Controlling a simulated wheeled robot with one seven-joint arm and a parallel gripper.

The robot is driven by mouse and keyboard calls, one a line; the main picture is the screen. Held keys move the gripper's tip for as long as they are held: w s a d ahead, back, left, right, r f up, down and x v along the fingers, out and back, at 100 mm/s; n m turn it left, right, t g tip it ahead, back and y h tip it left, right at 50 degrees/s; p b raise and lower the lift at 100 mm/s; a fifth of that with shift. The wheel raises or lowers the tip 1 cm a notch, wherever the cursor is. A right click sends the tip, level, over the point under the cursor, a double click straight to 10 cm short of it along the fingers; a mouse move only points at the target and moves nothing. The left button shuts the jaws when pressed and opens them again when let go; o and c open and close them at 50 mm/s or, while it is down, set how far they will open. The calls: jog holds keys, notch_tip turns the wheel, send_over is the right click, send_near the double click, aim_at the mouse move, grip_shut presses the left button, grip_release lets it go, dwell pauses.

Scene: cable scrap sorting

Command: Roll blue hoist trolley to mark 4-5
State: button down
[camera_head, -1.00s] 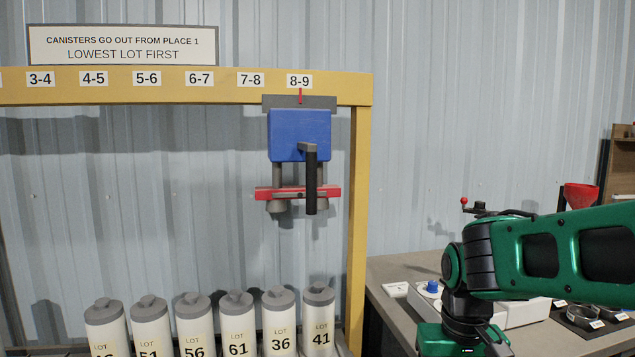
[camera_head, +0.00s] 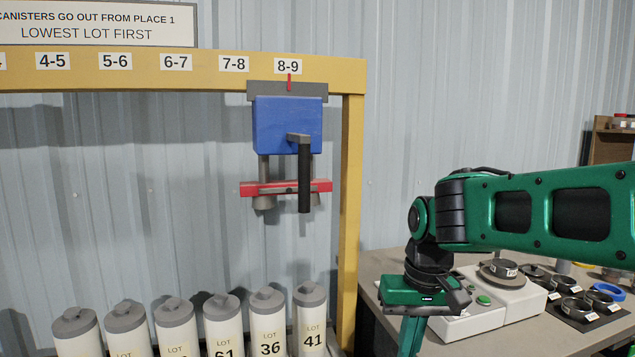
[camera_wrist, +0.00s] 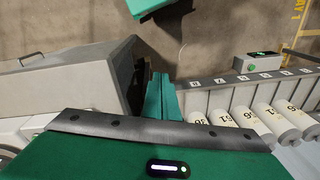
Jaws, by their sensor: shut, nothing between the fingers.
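The blue hoist trolley (camera_head: 287,126) hangs from the yellow beam (camera_head: 205,78) in the head view, with its red pointer at the 8-9 label (camera_head: 288,66). A black handle (camera_head: 305,180) hangs down at its front, and a red bar (camera_head: 262,189) crosses below the blue box. The 4-5 label (camera_head: 52,61) is on the beam, far to the left. My gripper (camera_head: 410,340) points down, right of and below the trolley and clear of it. In the wrist view its green fingers (camera_wrist: 162,80) are together with nothing between them.
Several white lot canisters (camera_head: 222,325) stand in a row below the beam. The yellow post (camera_head: 351,220) stands between the trolley and my arm. A grey bench (camera_head: 385,262) at right carries a white device (camera_head: 475,318) and small dishes. The space left of the trolley under the beam is clear.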

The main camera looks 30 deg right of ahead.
jog(key=w+d+r+n+t+y, duration=0.15)
jog(key=w+r, duration=0.45)
jog(key=r, duration=0.6)
jog(key=w+d+r+t, duration=0.15)
jog(key=w+r, duration=0.35)
jog(key=r, duration=0.6)
jog(key=w+d+r+n+t+y, duration=0.1)
jog(key=w+r+t, duration=0.35)
jog(key=r, duration=0.75)
jog(key=w+a+f+g, duration=0.1)
jog(key=w+a+f, duration=0.5)
jog(key=w+f, duration=0.1)
jog(key=shift+w+f+g, duration=0.25)
jog(key=shift+w+g, duration=0.1)
jog(key=shift+w, duration=0.55)
jog(key=shift+m, duration=0.25)
